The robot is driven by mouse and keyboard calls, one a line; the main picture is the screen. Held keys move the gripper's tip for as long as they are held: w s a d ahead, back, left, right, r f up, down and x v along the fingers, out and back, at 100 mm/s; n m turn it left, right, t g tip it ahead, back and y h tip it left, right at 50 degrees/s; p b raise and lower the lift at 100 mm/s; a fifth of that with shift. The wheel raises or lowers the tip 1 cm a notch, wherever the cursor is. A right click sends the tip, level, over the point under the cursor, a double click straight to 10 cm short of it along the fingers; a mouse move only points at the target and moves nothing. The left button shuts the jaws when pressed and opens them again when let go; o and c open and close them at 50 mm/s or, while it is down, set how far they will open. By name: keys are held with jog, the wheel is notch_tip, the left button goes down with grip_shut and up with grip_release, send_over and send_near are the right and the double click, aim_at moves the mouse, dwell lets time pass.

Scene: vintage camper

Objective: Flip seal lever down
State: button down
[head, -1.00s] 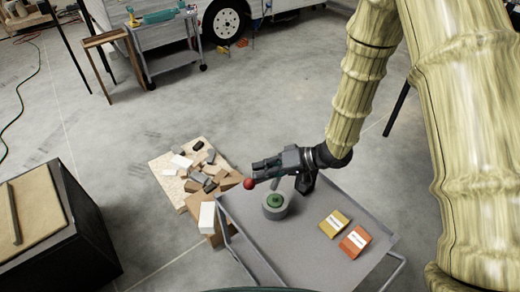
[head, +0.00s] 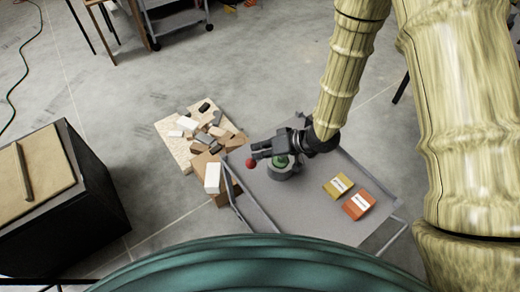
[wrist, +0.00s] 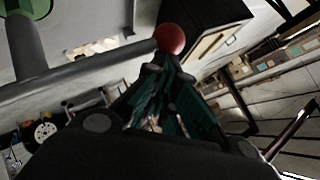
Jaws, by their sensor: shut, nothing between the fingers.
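The seal lever is a dark rod (wrist: 75,69) with a red ball knob (head: 251,162). The knob also shows in the wrist view (wrist: 169,39), just beyond my fingertips. The lever belongs to a grey round device (head: 285,173) with a green top (head: 283,160), standing on the grey tray. My gripper (head: 260,153) is shut and empty. It reaches over the device from the right, its tips at or just above the knob. I cannot tell whether they touch it. The gripper and wrist hide part of the device and most of the rod in the head view.
The grey tray (head: 300,205) holds a yellow box (head: 338,186) and an orange box (head: 358,205) to the right. Loose blocks lie on a board (head: 180,152) at the left. A black cabinet (head: 90,205) stands further left. Open concrete floor lies behind.

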jog(key=shift+s+a+f, duration=0.1)
jog(key=shift+s+f, duration=0.3)
jog(key=r+p, duration=0.1)
jog(key=w+d+r+p, duration=0.1)
jog(key=r+p, duration=0.1)
jog(key=w+r+p, duration=0.1)
jog(key=shift+w+d+r+p, duration=0.15)
jog(key=shift+d+r+p, duration=0.1)
jog(key=shift+d+p, duration=0.15)
jog(key=b+v, duration=0.2)
jog(key=v, duration=0.7)
jog(key=shift+r, duration=0.3)
jog(key=shift+d, duration=0.15)
